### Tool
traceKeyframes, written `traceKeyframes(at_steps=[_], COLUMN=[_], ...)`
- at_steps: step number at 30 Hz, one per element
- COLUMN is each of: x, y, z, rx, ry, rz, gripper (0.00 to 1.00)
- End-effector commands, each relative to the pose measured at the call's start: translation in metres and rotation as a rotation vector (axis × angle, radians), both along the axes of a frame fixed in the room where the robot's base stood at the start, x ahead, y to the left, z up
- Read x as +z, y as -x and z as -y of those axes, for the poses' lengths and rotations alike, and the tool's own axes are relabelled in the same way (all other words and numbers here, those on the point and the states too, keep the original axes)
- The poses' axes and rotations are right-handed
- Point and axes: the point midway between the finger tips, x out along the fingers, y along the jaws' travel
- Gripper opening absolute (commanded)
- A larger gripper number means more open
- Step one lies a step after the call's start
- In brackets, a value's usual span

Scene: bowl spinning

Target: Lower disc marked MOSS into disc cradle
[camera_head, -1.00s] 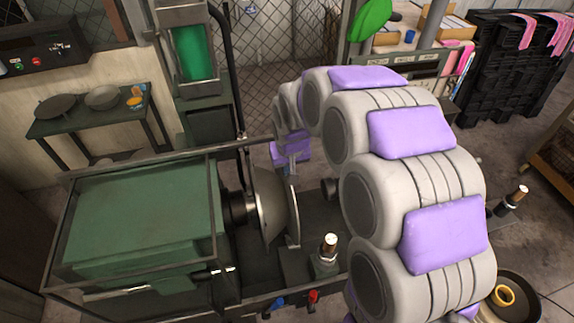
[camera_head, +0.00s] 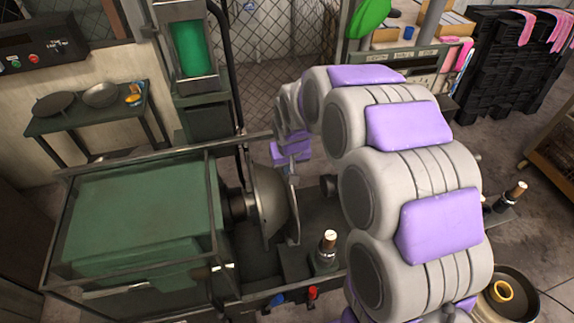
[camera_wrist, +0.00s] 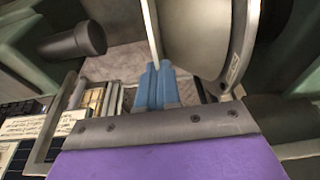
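My gripper's blue fingers (camera_wrist: 155,88) appear shut on a thin pale disc (camera_wrist: 151,28), seen edge-on and upright. In the head view this disc (camera_head: 294,212) hangs below my gripper, between the rounded metal form (camera_head: 268,205) and the tailstock end (camera_head: 328,186). The wrist view shows the form (camera_wrist: 195,38) close on the right of the disc and the dark tailstock (camera_wrist: 75,43) on the left. No MOSS mark can be read on the disc. I cannot make out the disc cradle; the disc's lower edge is hard to separate from the machine bed.
The green machine housing (camera_head: 135,210) stands left of the form. My arm hides much of the right side. A side table (camera_head: 85,118) with bowls stands at the back left.

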Motion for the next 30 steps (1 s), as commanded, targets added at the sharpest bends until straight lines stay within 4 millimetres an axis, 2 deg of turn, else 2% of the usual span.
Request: traceKeyframes(at_steps=[17,27,30], x=[-0.0082,-0.0086,-0.0087], y=[-0.0006,-0.0007,-0.0006], z=[0.0007,0.0007,0.0006], rx=[0.0,0.0,0.0], ry=[-0.001,0.0,0.0], rz=[0.002,0.0,0.0], gripper=[0.0,0.33,0.33])
